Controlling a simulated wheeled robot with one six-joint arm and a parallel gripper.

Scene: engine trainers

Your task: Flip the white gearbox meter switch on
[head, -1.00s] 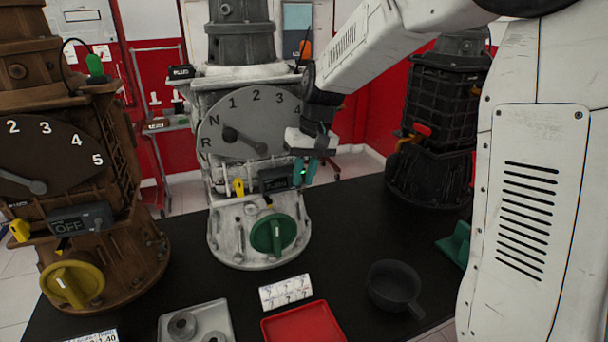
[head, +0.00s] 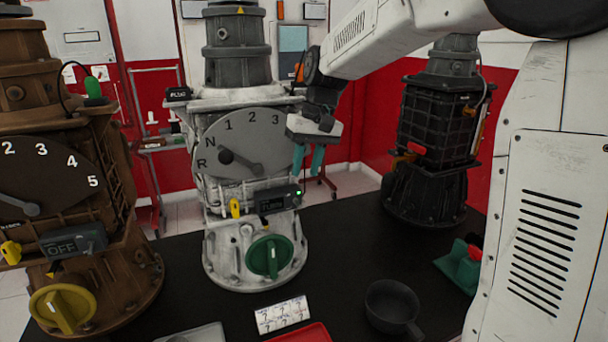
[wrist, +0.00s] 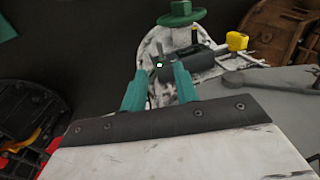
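The white gearbox (head: 225,240) stands in the middle of the head view, with a grey numbered dial and a green knob (head: 269,256). Its dark meter (head: 272,202) sits below the dial. The meter's display text is too small to read. A small bright green spot (head: 298,194) shows at the meter's right end; the switch's position there is unclear. My gripper (head: 308,160) is open and empty, its two teal fingers apart, above and right of that end. In the wrist view the meter (wrist: 201,64) lies just beyond the open fingers (wrist: 160,76).
A brown gearbox (head: 125,270) with a meter reading OFF (head: 65,247) stands at left. A black gearbox (head: 430,135) stands at back right.

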